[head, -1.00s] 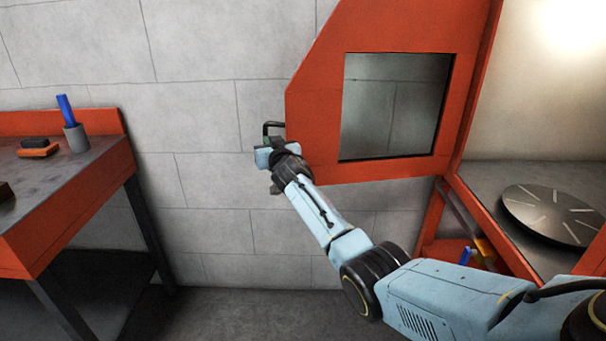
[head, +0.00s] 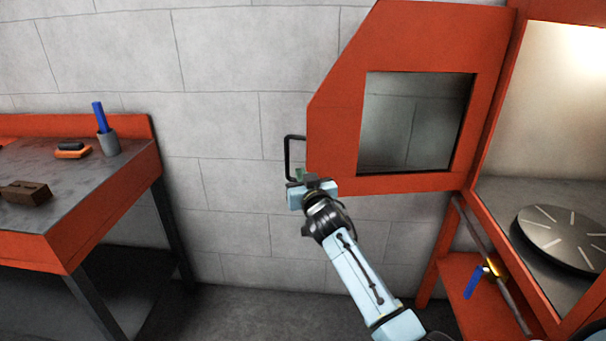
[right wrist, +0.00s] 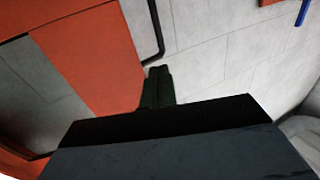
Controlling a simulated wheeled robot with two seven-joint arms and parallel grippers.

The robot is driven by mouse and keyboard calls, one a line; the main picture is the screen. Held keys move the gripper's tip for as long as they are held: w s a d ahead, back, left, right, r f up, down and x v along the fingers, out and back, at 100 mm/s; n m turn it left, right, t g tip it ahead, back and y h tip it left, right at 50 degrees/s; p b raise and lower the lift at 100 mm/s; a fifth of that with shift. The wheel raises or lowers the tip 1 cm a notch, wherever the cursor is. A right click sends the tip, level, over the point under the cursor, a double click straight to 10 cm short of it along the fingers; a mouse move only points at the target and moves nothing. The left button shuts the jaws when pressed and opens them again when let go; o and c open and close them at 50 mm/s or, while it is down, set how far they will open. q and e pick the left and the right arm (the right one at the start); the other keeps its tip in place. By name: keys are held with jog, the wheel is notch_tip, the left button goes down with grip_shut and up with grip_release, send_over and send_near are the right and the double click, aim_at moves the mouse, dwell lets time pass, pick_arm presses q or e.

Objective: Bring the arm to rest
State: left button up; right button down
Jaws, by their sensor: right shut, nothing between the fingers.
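My right arm comes in from the bottom right of the head view. Its gripper (head: 300,176) is shut and empty, just below the black handle (head: 289,158) of the open orange door (head: 337,130). In the right wrist view the shut dark fingers (right wrist: 158,88) point at the wall. The handle (right wrist: 156,30) and the orange door (right wrist: 92,62) show beyond the fingers there, and I see a gap between fingers and handle. My left gripper is not in view.
The orange machine frame holds a round metal disc (head: 562,238) at right. A blue-handled item (head: 474,282) is below it. At left, an orange-edged bench (head: 100,215) carries a brown block (head: 26,193), an orange-and-black item (head: 72,152) and a grey cup (head: 109,145) with a blue stick.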

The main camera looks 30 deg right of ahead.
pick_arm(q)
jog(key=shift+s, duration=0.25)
pick_arm(e)
jog(key=shift+s, duration=0.4)
